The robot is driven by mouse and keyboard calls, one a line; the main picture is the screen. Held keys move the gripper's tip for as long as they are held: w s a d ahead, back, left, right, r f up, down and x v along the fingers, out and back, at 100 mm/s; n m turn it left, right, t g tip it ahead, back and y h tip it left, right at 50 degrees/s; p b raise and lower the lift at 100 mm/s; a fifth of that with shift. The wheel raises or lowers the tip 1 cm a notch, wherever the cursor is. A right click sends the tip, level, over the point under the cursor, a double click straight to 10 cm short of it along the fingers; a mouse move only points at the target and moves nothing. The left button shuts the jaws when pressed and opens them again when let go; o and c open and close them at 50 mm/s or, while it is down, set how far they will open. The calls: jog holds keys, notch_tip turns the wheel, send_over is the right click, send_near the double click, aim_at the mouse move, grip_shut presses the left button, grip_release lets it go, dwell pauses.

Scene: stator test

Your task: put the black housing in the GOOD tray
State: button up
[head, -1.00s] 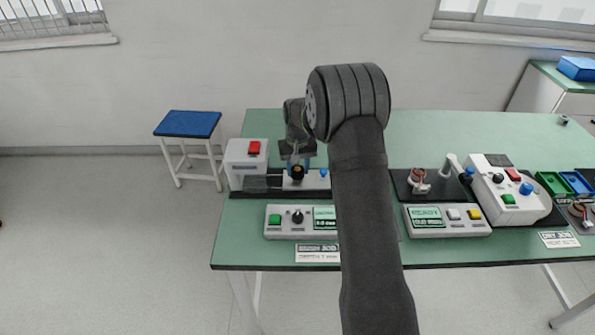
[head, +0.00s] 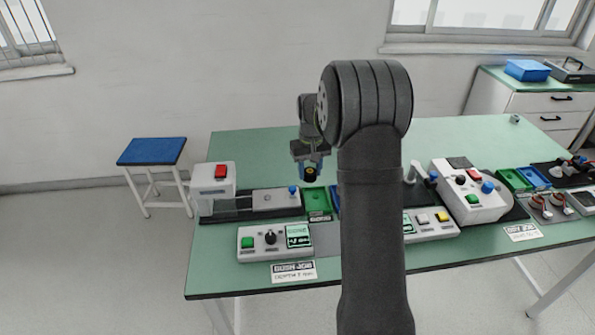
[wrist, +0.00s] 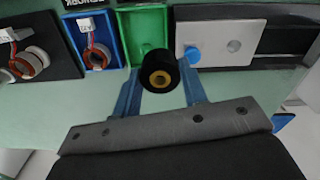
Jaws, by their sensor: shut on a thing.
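The black housing (wrist: 154,63), a short black cylinder with a brass-coloured ring in its end, is held between the blue fingers of my gripper (wrist: 160,86). In the head view the housing (head: 310,174) hangs from my gripper (head: 311,167), raised above the table. A green tray (wrist: 143,28) lies beyond the housing in the wrist view, and the housing covers part of its near end. The same green tray (head: 317,197) is just below the gripper in the head view.
A blue tray (wrist: 74,35) marked REWORK, holding a copper-wound part, adjoins the green tray. On its other side is a light fixture plate (wrist: 245,28) with a blue knob (wrist: 192,56). Another green tray (head: 514,180) is further right. My arm hides the table's middle.

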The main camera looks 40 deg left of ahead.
jog(key=w+f, duration=0.3)
jog(key=shift+w+d, duration=0.1)
jog(key=shift+w, duration=0.2)
send_over(316, 193)
jog(key=shift+f, duration=2.2)
jog(key=shift+f, duration=0.25)
jog(key=shift+f, duration=0.75)
jog(key=shift+f, duration=0.4)
jog(key=o, duration=1.1)
jog(key=shift+o, duration=0.5)
notch_tip(316, 193, up, 17)
jog(key=shift+r, duration=0.2)
jog(key=shift+s, duration=0.1)
